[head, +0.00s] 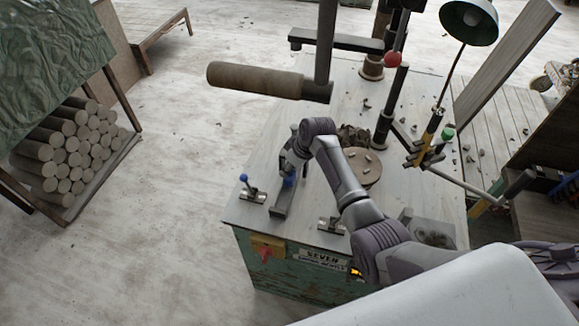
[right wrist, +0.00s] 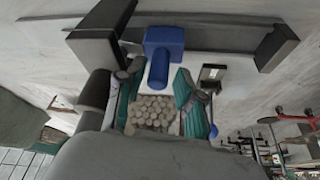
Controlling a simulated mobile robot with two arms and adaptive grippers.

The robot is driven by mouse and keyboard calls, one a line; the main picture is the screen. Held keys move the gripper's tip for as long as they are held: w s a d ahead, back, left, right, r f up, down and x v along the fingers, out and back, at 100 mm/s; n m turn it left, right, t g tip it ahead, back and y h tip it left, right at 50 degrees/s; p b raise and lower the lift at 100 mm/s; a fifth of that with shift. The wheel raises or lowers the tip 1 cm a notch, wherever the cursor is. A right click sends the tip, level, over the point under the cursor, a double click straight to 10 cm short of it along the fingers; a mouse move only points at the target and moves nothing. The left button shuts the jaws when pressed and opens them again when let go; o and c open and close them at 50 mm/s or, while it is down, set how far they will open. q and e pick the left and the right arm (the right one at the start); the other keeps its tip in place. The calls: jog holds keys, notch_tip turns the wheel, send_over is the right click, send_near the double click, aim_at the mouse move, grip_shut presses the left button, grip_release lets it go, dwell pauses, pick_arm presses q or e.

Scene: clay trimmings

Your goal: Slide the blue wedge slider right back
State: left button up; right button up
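My left gripper is not in view.
A blue-knobbed lever (head: 251,190) stands left of the rail, and another metal fitting (head: 330,226) lies right of it. A round wooden disc (head: 363,168) is behind my right arm. A horizontal roller (head: 256,80) hangs above the far left edge. The lamp (head: 468,22) stands at the far right.

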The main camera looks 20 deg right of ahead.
jog(key=shift+d+r, duration=0.15)
jog(key=shift+r, duration=0.25)
jog(key=v, duration=0.7)
jog(key=shift+s, duration=0.2)
